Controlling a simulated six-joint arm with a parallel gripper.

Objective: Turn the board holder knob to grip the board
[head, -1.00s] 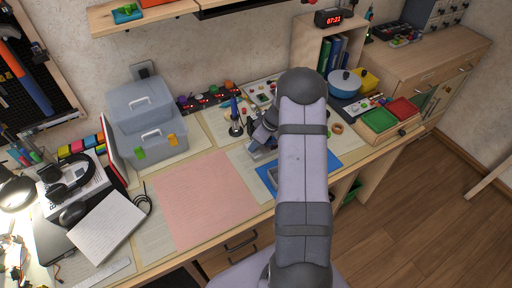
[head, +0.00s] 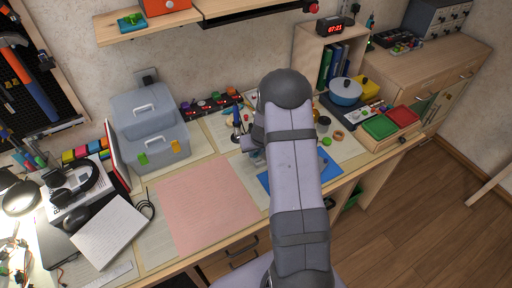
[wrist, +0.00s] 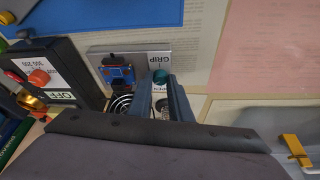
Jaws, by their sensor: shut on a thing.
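The teal knob (wrist: 160,76) shows at the fingertips, beside the word GRIP. My gripper (wrist: 162,88) is shut on the knob, one finger on each side, and the fingers hide part of it. In the head view my own arm covers the holder, the knob and the fingertips.
A black box (wrist: 60,68) with an OFF label and red knob stands left of the holder. The blue mat (wrist: 120,18) and pink mat (wrist: 275,45) lie beyond. In the head view, the grey toolbox (head: 150,130) stands at back left. The pink mat's top is clear.

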